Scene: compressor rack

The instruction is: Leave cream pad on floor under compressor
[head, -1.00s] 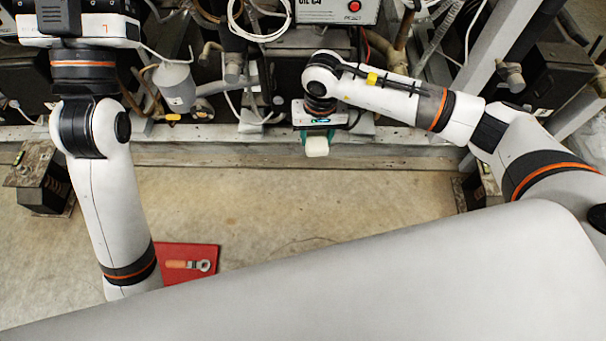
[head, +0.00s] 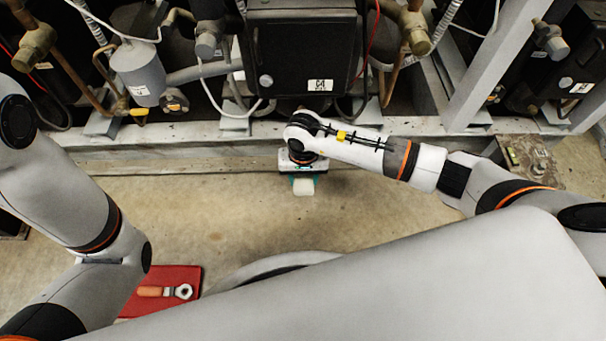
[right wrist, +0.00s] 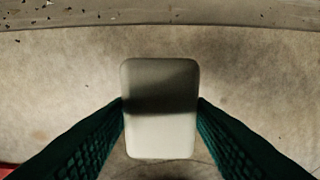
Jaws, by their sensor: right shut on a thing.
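The cream pad (head: 303,188) is a small pale block with rounded corners, in front of the rack's base rail in the head view. My right gripper (head: 303,181) is shut on it, with green fingers on both sides. In the right wrist view the pad (right wrist: 159,135) sits between the two ribbed fingers, half in shadow, with bare floor behind it. I cannot tell its exact height above the floor. The black compressor (head: 303,52) stands behind the rail, above the pad in the picture. My left arm is at the left; its gripper is out of view.
A grey rail (head: 190,132) runs across the front of the rack. Pipes, valves and a grey cylinder (head: 137,62) crowd the rack at the left. A red mat (head: 187,273) with an orange-handled tool lies on the floor. The concrete floor (head: 180,205) between is mostly clear.

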